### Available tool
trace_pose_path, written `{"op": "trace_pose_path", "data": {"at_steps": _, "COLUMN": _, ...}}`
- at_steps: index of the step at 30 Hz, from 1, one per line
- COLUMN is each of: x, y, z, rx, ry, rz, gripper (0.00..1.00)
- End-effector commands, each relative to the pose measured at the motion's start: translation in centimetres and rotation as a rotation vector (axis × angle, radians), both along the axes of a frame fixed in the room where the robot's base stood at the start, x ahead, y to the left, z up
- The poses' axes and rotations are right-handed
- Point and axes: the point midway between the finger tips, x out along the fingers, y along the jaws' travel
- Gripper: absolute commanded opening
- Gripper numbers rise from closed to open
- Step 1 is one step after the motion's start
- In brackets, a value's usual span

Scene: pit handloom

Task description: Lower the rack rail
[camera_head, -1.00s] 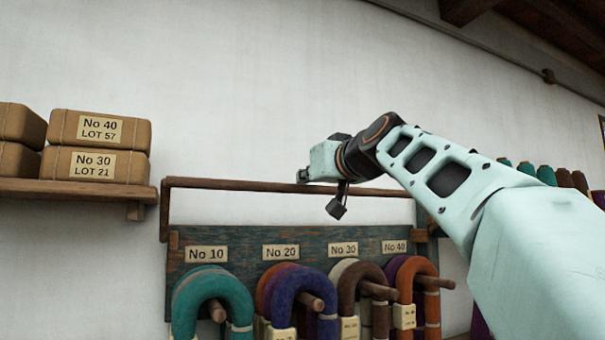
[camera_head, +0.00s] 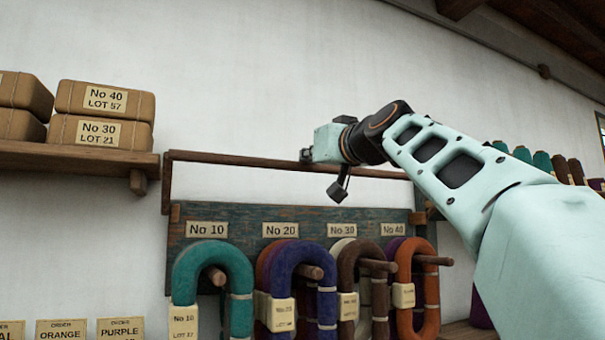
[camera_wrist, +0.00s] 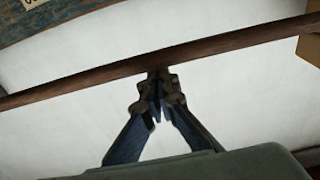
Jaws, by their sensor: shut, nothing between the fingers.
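The rack rail (camera_head: 235,160) is a dark brown wooden bar. It runs across above the green-blue rack board (camera_head: 330,213), with an upright at its left end; its right end passes behind my arm. My gripper (camera_head: 305,156) is at the rail's height near its middle, seen partly in front of it. In the wrist view the rail (camera_wrist: 235,43) crosses on a slant over white wall. My gripper (camera_wrist: 158,76) shows shut and empty there, its tips right at the rail's edge. I cannot tell whether they touch it.
Looped yarn hanks, including a teal one (camera_head: 185,270), hang on pegs under number labels. A wall shelf (camera_head: 75,158) with wrapped parcels (camera_head: 105,97) is at left. Order cards (camera_head: 60,330) show at the bottom left. Yarn cones (camera_head: 542,160) stand behind my arm. The wall above the rail is clear.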

Motion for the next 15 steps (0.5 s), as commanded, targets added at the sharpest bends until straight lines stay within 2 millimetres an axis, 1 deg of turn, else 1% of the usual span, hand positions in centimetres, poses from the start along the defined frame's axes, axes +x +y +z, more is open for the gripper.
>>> {"op": "trace_pose_path", "data": {"at_steps": 1, "x": -0.1, "y": -0.1, "z": -1.5, "rx": 0.006, "ry": -0.014, "rz": 0.0, "gripper": 0.0}}
{"op": "trace_pose_path", "data": {"at_steps": 15, "x": -1.6, "y": -0.7, "z": -4.1, "rx": 0.067, "ry": -0.159, "rz": 0.0, "gripper": 0.0}}
